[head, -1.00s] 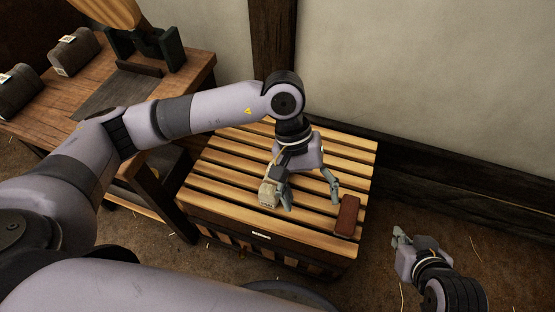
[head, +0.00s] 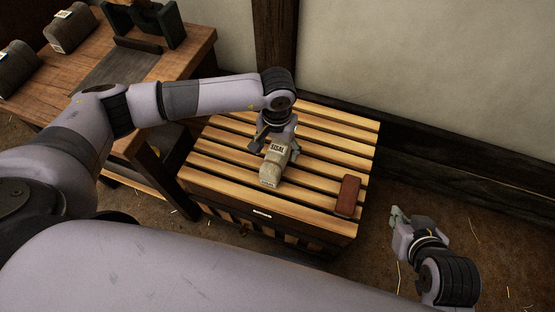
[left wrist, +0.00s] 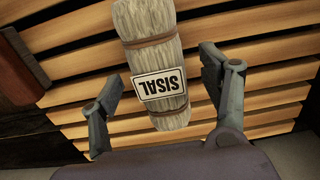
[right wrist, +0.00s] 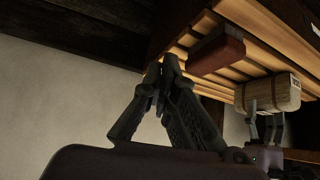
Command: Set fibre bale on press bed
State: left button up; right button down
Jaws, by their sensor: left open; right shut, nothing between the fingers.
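The fibre bale (head: 272,172), a pale bound bundle with a SISAL label, lies on the slatted wooden top (head: 225,160). My left gripper (head: 276,146) is open at the bale's far, labelled end. In the left wrist view the bale (left wrist: 150,45) lies ahead of and partly between the two spread fingers (left wrist: 165,80), with visible gaps on both sides. My right gripper (head: 397,217) is shut and empty, right of the slatted top. The right wrist view also shows the bale (right wrist: 272,94). A dark flat plate (head: 118,92) on the left table may be the press bed; I cannot tell.
A red-brown block (head: 347,195) lies on the slatted top, right of the bale. The wooden table (head: 190,55) at left holds grey bundles (head: 70,28) and a dark green frame (head: 150,20). The wall stands close behind the slatted top.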

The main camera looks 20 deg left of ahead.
aim_at(277, 155)
pick_arm(q)
notch_tip(277, 155, down, 5)
jog(key=shift+f+b, duration=0.1)
jog(key=shift+b, duration=0.55)
jog(key=shift+f, duration=0.2)
pick_arm(e)
jog(key=w+a+r+t+y, duration=0.1)
jog(key=w+a+r+t, duration=0.1)
jog(key=w+r+t, duration=0.1)
jog(key=shift+w+r+t, duration=0.4)
jog(key=shift+w+r, duration=0.4)
jog(key=shift+w, duration=0.35)
pick_arm(q)
jog(key=shift+c, duration=0.6)
jog(key=c, duration=1.3)
jog(key=shift+c, duration=0.2)
jog(key=shift+r, duration=0.2)
